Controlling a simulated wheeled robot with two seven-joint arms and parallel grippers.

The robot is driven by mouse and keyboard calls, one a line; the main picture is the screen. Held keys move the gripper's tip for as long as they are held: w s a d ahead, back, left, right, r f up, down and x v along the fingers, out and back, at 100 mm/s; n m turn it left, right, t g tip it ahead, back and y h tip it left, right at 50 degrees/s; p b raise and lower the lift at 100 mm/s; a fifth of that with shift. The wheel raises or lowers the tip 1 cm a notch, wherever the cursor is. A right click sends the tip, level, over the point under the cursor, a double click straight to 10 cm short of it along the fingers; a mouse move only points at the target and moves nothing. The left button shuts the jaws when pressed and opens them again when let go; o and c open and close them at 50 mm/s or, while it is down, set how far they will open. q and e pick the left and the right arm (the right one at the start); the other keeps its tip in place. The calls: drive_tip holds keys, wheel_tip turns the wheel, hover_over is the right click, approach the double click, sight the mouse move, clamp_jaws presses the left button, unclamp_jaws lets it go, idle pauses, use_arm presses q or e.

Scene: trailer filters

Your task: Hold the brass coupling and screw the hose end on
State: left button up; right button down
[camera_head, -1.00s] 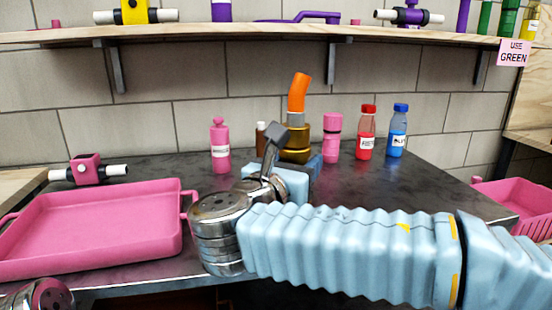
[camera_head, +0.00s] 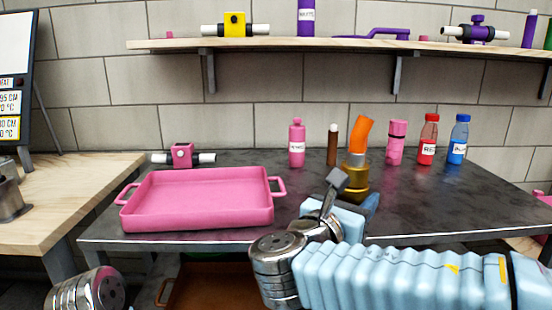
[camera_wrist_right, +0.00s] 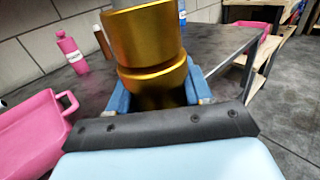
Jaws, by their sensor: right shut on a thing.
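The brass coupling (camera_head: 355,182) is in my right gripper (camera_head: 358,198), upright and apparently above the dark tabletop. The gripper's blue fingers are shut around its lower part. In the right wrist view the coupling (camera_wrist_right: 145,45) fills the upper middle, between the blue fingers of my right gripper (camera_wrist_right: 158,90). An orange curved hose piece (camera_head: 361,133) with a silvery collar stands on top of the coupling in the head view. I cannot tell whether it is threaded on.
A pink tray (camera_head: 130,215) lies on the dark table (camera_head: 450,215), left of my right arm. Pink (camera_head: 297,145), brown (camera_head: 332,146), another pink (camera_head: 396,143), red (camera_head: 428,140) and blue (camera_head: 458,140) bottles stand behind. A pink valve (camera_head: 182,156) lies behind the tray. A shelf (camera_head: 330,42) runs above.

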drive_tip(key=d+f+m+g+h, duration=0.1)
drive_tip(key=d+f, duration=0.1)
drive_tip(key=f, duration=1.2)
drive_tip(key=w+d+f+m+g+h, duration=0.1)
drive_tip(key=d+f, duration=0.1)
drive_tip(key=f, duration=1.2)
drive_tip(key=w+d+f+g+h, duration=0.1)
drive_tip(key=d+f, duration=0.1)
drive_tip(key=f, duration=1.1)
drive_tip(key=shift+d+f+m, duration=0.35)
drive_tip(key=shift+f+m, duration=0.05)
drive_tip(key=shift+a, duration=0.1)
drive_tip(key=w+a+f+n+t+y, duration=0.2)
drive_tip(key=a+n+t+y, duration=0.4)
drive_tip(key=a, duration=0.9)
drive_tip(key=n+y, duration=0.2)
drive_tip(key=y, duration=0.2)
drive_tip(key=shift+a+y, duration=0.3)
use_arm(q)
drive_tip(key=shift+c, duration=0.3)
